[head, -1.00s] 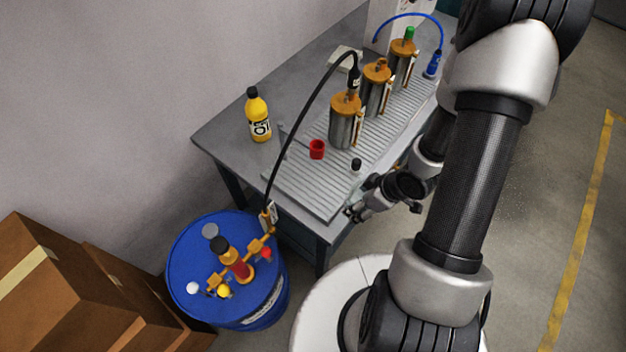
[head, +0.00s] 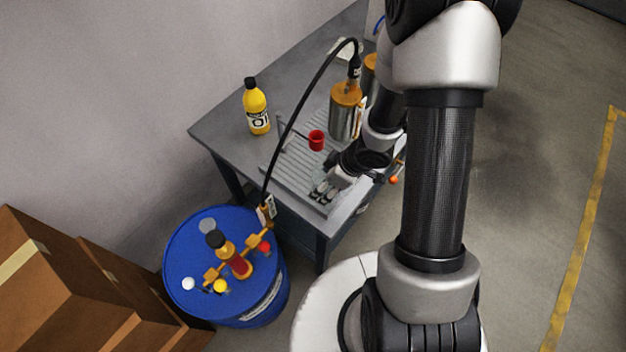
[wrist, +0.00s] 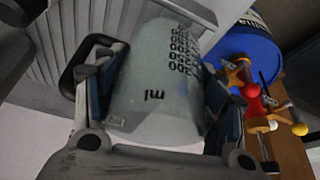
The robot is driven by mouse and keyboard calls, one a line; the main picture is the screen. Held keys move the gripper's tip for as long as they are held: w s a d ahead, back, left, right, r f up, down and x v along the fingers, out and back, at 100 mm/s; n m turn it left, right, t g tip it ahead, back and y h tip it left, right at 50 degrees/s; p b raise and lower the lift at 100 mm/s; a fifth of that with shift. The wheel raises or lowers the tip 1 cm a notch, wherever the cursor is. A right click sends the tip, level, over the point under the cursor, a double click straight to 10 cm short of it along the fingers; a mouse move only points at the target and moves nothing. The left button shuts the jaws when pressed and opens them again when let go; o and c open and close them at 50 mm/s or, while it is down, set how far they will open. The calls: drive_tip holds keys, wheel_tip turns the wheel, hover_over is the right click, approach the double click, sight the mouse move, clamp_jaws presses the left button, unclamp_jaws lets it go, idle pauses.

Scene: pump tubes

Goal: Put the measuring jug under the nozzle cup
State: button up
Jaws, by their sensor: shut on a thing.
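The measuring jug (wrist: 160,85), clear with black "ml" scale marks, fills the middle of the wrist view between the two fingers. My gripper (wrist: 158,110) is shut on it. In the head view my gripper (head: 325,192) is over the front part of the ribbed tray; the jug cannot be made out clearly there.
The ribbed tray (head: 283,177) lies on the grey table (head: 222,130). A yellow bottle (head: 256,108) stands at the left. A metal cylinder (head: 345,115) stands behind the cup. A black hose (head: 288,118) arches to the blue drum (head: 190,240). Brown boxes (head: 60,290) are at lower left.

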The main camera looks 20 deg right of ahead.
drive_tip(key=w+a, duration=0.1)
drive_tip(key=w+a+f+b, duration=0.1)
drive_tip(key=a, duration=0.1)
drive_tip(key=shift+w, duration=0.3)
drive_tip(key=shift+d+f+b, duration=0.2)
drive_tip(key=shift+f+b, duration=0.05)
drive_tip(key=shift+b, duration=0.05)
drive_tip(key=shift+a, duration=0.1)
drive_tip(key=shift+f, duration=0.15)
drive_tip(key=o, duration=1.1)
drive_tip(key=shift+c, duration=0.2)
